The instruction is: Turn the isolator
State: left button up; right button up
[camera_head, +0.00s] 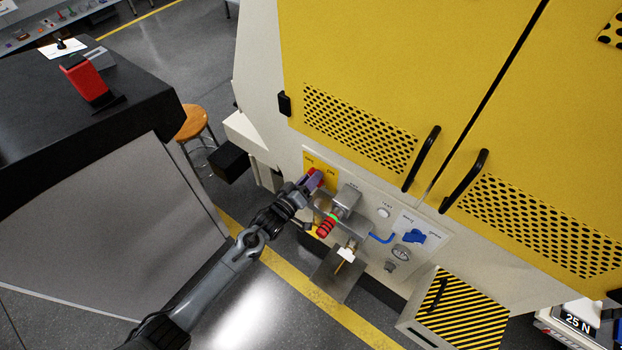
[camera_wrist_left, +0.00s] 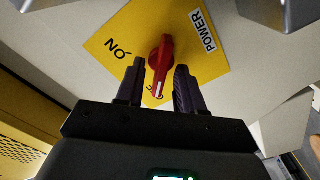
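The isolator is a red rotary knob (camera_wrist_left: 160,62) on a yellow plate (camera_wrist_left: 193,62) lettered POWER and ON; a third word near the knob's lower end is partly covered. The knob's handle runs nearly up and down in the left wrist view. My left gripper (camera_wrist_left: 160,68) is open, with one finger on each side of the handle and a visible gap to each. In the head view my left gripper (camera_head: 312,181) is at the yellow plate (camera_head: 318,160) and hides most of the knob. My right gripper is not in view.
Right of the plate are a metal fixture with a red part (camera_head: 327,227), a blue valve handle (camera_head: 414,237) and a gauge (camera_head: 401,252). Yellow doors (camera_head: 345,60) with black handles are above. A striped box (camera_head: 458,312) stands lower right, a dark bench (camera_head: 60,110) at left.

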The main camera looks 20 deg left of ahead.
pick_arm(q)
grip_shut()
dwell(0.5)
jog(key=m+p, duration=0.1)
jog(key=m, duration=0.2)
jog(key=shift+d+r+m, duration=0.1)
jog(key=shift+d+m, duration=0.05)
jog(key=shift+m, duration=0.25)
jog(key=m, duration=0.4)
jog(key=shift+d+m, duration=0.15)
jog(key=shift+m, duration=0.15)
jog(key=m, duration=0.5)
jog(key=shift+s+d+p, duration=0.1)
jog(key=shift+d+p, duration=0.05)
jog(key=shift+p, duration=0.15)
jog(key=shift+d+m, duration=0.15)
jog(key=shift+m, duration=2.15)
